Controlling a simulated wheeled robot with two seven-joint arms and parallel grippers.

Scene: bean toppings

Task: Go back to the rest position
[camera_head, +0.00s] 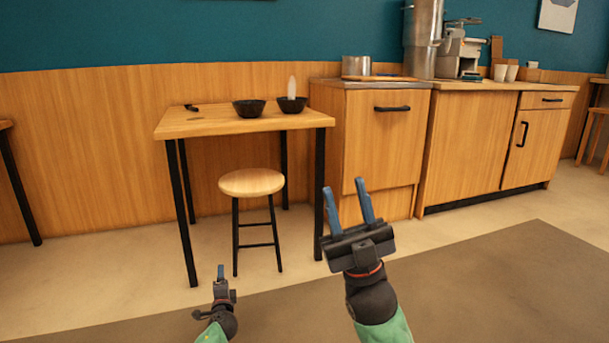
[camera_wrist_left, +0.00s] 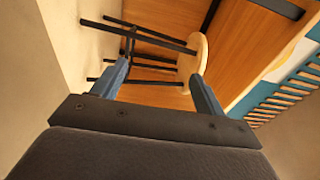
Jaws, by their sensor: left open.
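My right gripper (camera_head: 348,203) is in the lower middle of the head view, its two blue fingers apart with nothing between them. My left gripper (camera_head: 221,272) is low in the head view, seen nearly edge-on, in front of the table and stool. In the left wrist view, the left gripper (camera_wrist_left: 160,85) has its blue fingers wide apart and holds nothing. Both grippers are clear of the furniture.
A wooden table (camera_head: 190,126) carries two black bowls (camera_head: 249,108) (camera_head: 292,104), the right one with a pale upright object. A round stool (camera_head: 252,182) stands before it. Cabinets (camera_head: 385,140) line the wall to the right. The floor mat (camera_head: 500,285) is clear.

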